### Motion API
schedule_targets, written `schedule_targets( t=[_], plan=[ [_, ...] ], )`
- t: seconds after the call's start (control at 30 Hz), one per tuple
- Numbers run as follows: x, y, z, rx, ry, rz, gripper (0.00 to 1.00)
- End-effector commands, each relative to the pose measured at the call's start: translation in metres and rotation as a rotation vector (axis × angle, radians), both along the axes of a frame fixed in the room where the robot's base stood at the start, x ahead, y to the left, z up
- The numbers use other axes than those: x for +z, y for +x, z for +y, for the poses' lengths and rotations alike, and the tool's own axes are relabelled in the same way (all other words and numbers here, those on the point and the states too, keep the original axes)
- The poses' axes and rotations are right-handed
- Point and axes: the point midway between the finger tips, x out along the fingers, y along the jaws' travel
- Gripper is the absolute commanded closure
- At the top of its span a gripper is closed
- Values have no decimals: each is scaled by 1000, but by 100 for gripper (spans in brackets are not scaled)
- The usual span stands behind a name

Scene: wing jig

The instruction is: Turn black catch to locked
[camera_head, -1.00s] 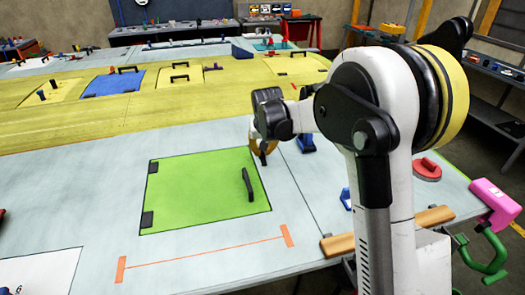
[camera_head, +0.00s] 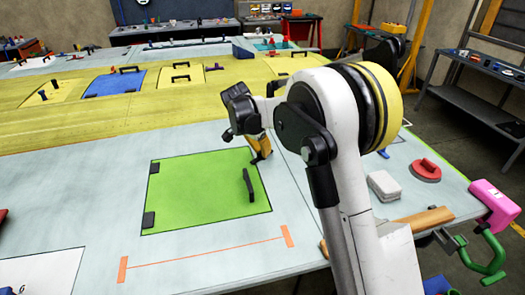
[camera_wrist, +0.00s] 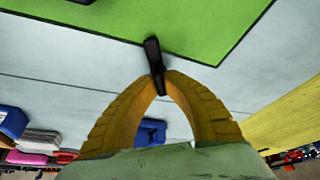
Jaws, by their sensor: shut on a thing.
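The black catch (camera_wrist: 152,52) shows in the wrist view at the edge of the green panel (camera_wrist: 200,20). One end reaches the panel's border and the other end is between my fingertips. My gripper (camera_wrist: 160,78) has yellow fingers and is shut on the catch. In the head view my gripper (camera_head: 262,158) is low at the right edge of the green panel (camera_head: 195,195), its fingers tilted. The catch is mostly hidden there by the fingers. I cannot tell from these views whether it is fully across the panel's edge.
A black handle (camera_head: 249,185) stands on the green panel near my gripper. A white block (camera_head: 384,186), a red round part (camera_head: 425,170) and a pink clamp (camera_head: 494,202) are to the right.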

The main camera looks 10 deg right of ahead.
Motion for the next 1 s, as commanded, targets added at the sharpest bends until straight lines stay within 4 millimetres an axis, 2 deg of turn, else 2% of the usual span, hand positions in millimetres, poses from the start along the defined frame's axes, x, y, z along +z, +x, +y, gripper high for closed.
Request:
schedule_targets(
  t=[0.5,1.0],
  plan=[
    [0,1,1,-416,1,2,100],
    [-1,1,1,-552,2,1,100]
  ],
)
